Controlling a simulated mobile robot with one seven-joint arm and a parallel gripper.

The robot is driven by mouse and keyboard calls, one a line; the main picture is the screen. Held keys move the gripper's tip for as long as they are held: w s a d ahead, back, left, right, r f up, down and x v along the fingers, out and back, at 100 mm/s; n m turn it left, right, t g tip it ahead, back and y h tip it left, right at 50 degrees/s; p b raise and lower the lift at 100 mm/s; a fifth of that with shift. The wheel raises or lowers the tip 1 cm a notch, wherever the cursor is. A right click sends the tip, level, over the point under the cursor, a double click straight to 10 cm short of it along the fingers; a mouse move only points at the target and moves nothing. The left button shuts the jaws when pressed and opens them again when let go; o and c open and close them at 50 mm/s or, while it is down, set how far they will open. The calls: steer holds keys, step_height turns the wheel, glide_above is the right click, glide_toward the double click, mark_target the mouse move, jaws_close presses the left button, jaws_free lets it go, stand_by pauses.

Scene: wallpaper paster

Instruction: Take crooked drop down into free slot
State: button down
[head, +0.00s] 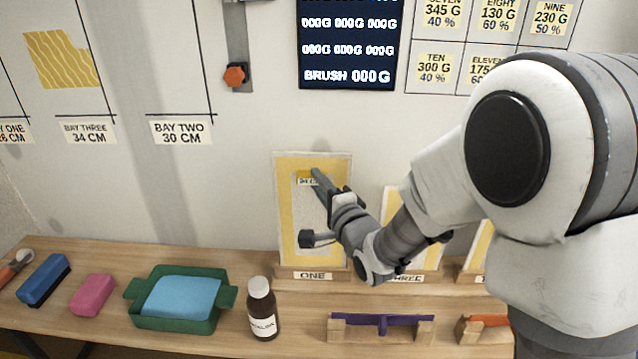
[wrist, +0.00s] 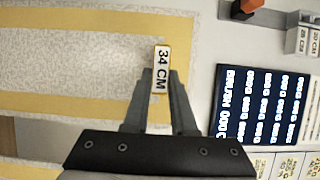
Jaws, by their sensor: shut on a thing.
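A pale panel with yellow stripes (head: 307,225) stands upright at the slot labelled ONE (head: 313,276) in the head view. Its tab marked 34 CM (wrist: 161,68) lies between my fingers in the wrist view. My gripper (wrist: 160,74) is shut on this tab, at the panel's upper part. My gripper also shows in the head view (head: 317,176). Whether the panel's foot rests fully in the slot is not clear. A yellow wavy-patterned piece (head: 61,60) hangs on the wall at the upper left, looking slightly tilted, above the BAY THREE label (head: 90,131).
More striped panels (head: 395,205) stand right of slot ONE, partly behind my arm. On the shelf are a green tray (head: 150,322) with blue contents, a brown bottle (head: 262,308), a pink block (head: 92,295), a blue block (head: 44,280) and a purple tool on a wooden stand (head: 382,321).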

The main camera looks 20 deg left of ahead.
steer(key=shift+f+b, duration=1.85)
steer(key=shift+b, duration=0.05)
steer(key=c, duration=0.7)
jaws_free()
steer(key=shift+o, duration=0.2)
